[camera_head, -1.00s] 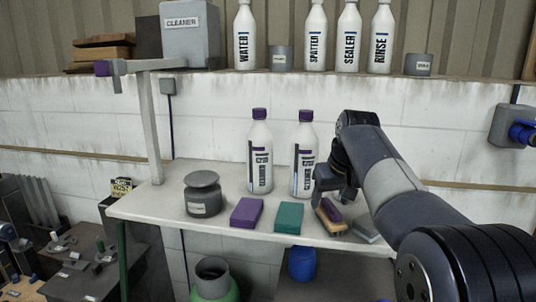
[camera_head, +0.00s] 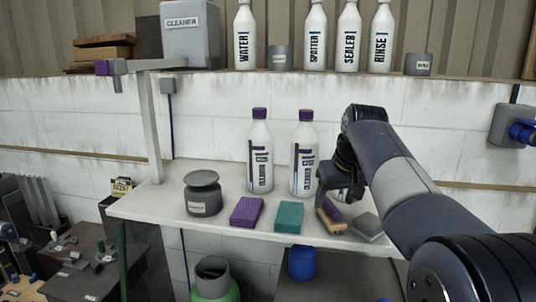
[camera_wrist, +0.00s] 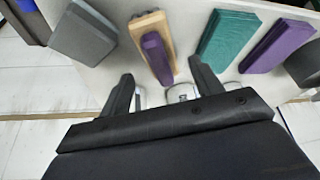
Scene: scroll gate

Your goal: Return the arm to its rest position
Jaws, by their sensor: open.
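My gripper (camera_wrist: 165,90) is open and empty in the wrist view, its two dark fingers spread over the shelf edge. In the head view it hangs from my arm near the right part of the shelf, close above a wooden brush with a purple grip (camera_head: 331,214). In the wrist view the brush (camera_wrist: 153,45) lies ahead of and between the fingertips; I cannot tell whether they touch it. My arm reaches in from the lower right.
The shelf (camera_head: 165,200) also holds a purple block (camera_head: 246,212), a teal block (camera_head: 289,218), a grey block (camera_head: 366,226), a grey pot (camera_head: 203,196) and two purple-capped bottles (camera_head: 260,155) (camera_head: 304,160). Labelled bottles stand on the ledge above. Open space lies above the shelf's right end.

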